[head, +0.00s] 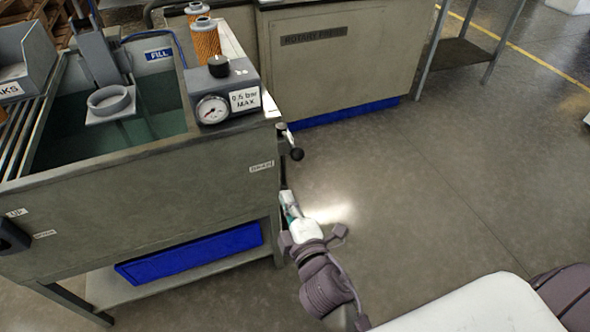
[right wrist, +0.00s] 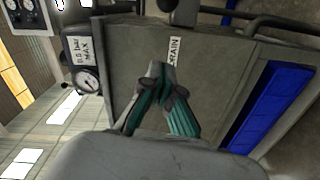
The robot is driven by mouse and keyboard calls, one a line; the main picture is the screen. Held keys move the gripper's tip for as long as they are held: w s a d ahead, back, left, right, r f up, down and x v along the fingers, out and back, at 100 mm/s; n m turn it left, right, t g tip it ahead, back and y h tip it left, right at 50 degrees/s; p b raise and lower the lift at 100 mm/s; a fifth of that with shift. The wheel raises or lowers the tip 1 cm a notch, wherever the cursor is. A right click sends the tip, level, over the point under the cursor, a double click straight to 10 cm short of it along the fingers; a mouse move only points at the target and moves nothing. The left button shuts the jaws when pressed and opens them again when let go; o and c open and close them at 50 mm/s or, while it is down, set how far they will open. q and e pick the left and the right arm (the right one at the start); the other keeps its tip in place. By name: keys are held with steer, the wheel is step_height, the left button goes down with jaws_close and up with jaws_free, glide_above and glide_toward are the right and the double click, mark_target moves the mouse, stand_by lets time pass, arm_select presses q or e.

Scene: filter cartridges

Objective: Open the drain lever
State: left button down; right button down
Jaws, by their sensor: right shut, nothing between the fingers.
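The drain lever (head: 284,131) sits at the right end of the grey tank and ends in a black ball knob (head: 297,154). The DRAIN label (head: 261,166) is on the tank front beside it. A dark round knob (right wrist: 167,5) at the top edge of the right wrist view appears to be the lever's. My right gripper (head: 286,196) is below the knob, near the tank's right corner and apart from the lever. Its teal fingers (right wrist: 160,70) are closed together with nothing between them. My left gripper is not in view.
A pressure gauge (head: 212,110) is on a grey box (head: 240,88) on the tank top, with orange filter cartridges (head: 205,40) behind. A blue tray (head: 190,254) lies on the shelf below the tank. Open floor (head: 430,170) lies to the right.

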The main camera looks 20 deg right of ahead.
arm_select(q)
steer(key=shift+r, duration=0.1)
arm_select(e)
steer(key=shift+r, duration=0.35)
steer(key=w, duration=1)
steer(key=shift+w+d+f, duration=0.1)
steer(key=shift+w+f, duration=0.15)
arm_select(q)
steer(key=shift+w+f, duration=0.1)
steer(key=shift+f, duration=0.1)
arm_select(e)
steer(key=d, duration=0.2)
steer(key=d+f, duration=0.1)
steer(key=d, duration=0.1)
steer(key=shift+w, duration=0.2)
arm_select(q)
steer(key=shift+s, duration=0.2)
arm_select(e)
steer(key=shift+r, duration=0.1)
